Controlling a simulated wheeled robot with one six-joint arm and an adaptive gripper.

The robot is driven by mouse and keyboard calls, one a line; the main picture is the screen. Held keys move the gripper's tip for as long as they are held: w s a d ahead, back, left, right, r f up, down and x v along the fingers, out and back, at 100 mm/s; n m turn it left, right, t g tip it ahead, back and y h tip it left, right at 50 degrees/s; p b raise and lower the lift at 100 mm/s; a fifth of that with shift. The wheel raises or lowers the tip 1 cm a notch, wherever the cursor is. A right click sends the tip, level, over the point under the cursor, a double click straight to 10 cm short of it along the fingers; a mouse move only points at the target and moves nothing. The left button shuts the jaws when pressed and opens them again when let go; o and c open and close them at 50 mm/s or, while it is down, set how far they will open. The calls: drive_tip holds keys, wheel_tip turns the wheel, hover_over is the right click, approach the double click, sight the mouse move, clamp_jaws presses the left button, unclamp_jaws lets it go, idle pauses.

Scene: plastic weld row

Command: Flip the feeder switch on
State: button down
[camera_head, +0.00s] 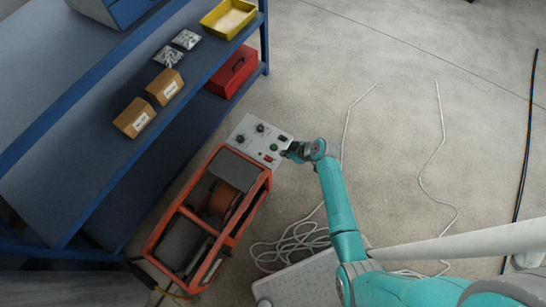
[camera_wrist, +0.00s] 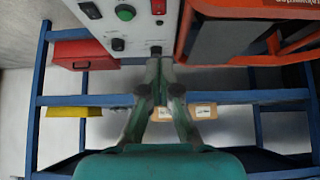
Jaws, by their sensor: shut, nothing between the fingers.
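A light grey control panel (camera_head: 252,148) stands beside the orange-framed machine. It carries a dark rocker (camera_head: 283,138), a green button (camera_head: 273,147), a red rocker (camera_head: 269,158) and black knobs (camera_head: 261,128). In the wrist view the panel (camera_wrist: 138,28) fills the top, with the dark rocker (camera_wrist: 90,10), green button (camera_wrist: 125,12) and red rocker (camera_wrist: 158,6). I cannot read which one is the feeder switch, nor its position. My gripper (camera_head: 287,153) is at the panel's right edge, shut and empty. In the wrist view its fingertips (camera_wrist: 157,52) overlap the panel's lower edge; contact is unclear.
The orange-framed machine (camera_head: 160,243) with a brown spool stands just below the panel. A blue shelf (camera_head: 75,150) holds cardboard boxes (camera_head: 165,87) and a yellow tray (camera_head: 215,30); a red box (camera_head: 232,72) sits lower. Loose white cable (camera_head: 300,238) lies on the floor. Floor to the right is mostly open.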

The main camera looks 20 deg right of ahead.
hover_over(270, 160)
drive_tip(key=f, duration=0.5)
drive_tip(key=d+f, duration=0.1)
drive_tip(key=f, duration=0.1)
drive_tip(key=shift+s+f, duration=0.3)
drive_tip(key=shift+s, duration=0.1)
wheel_tip(270, 160, down, 2)
drive_tip(key=shift+s+f, duration=0.1)
drive_tip(key=shift+f, duration=1.05)
drive_tip(key=shift+s+d+f, duration=0.1)
drive_tip(key=shift+s+f, duration=0.05)
drive_tip(key=shift+f, duration=0.2)
drive_tip(key=shift+r, duration=0.25)
drive_tip(key=shift+r, duration=0.6)
